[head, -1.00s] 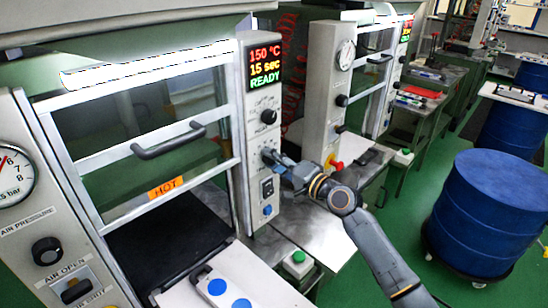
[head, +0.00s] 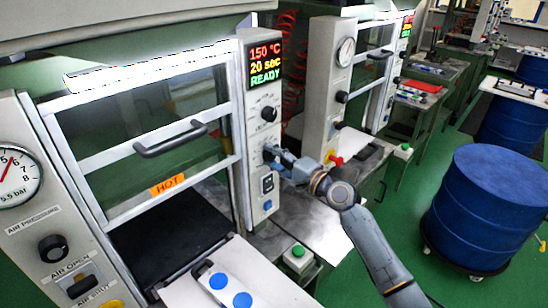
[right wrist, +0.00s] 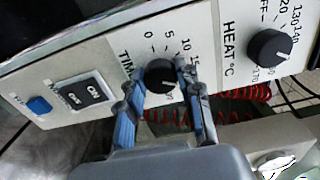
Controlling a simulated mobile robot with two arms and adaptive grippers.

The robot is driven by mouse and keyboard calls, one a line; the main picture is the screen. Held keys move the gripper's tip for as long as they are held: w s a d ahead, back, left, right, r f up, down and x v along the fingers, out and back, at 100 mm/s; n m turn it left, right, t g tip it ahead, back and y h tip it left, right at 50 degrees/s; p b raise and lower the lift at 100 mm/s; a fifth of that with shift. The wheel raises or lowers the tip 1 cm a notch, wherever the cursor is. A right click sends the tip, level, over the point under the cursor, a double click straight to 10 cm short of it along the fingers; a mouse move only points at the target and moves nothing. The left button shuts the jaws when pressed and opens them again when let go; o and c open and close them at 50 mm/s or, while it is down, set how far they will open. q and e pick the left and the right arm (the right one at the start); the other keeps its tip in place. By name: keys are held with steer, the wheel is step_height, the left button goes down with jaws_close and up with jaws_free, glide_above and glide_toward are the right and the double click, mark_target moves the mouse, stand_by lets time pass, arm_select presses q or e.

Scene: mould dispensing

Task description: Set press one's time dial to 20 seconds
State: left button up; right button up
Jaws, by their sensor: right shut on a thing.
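Press one's control panel stands at the centre of the head view. Its display (head: 265,64) reads 150 °C, 20 sec, READY. The black time dial (right wrist: 160,76) shows in the right wrist view, with a scale of numbers around it. My right gripper (right wrist: 162,84) has its blue-tipped fingers on both sides of this dial and is shut on it. In the head view the right gripper (head: 273,156) covers the dial. The heat dial (right wrist: 269,46) sits apart from the fingers; it also shows in the head view (head: 268,114). My left gripper is not in view.
The press door has a dark handle (head: 170,139) and an orange HOT label (head: 167,185). A power switch (right wrist: 82,94) and blue button (right wrist: 39,105) sit beside the time dial. A green button box (head: 298,257) stands below. A blue drum (head: 488,210) is at the right.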

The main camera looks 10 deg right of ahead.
steer(key=o, duration=1.2)
steer(key=shift+c, duration=0.2)
steer(key=shift+s+d, duration=0.1)
steer(key=v, duration=1.1)
steer(key=shift+s+d, duration=0.2)
steer(key=shift+s, duration=0.15)
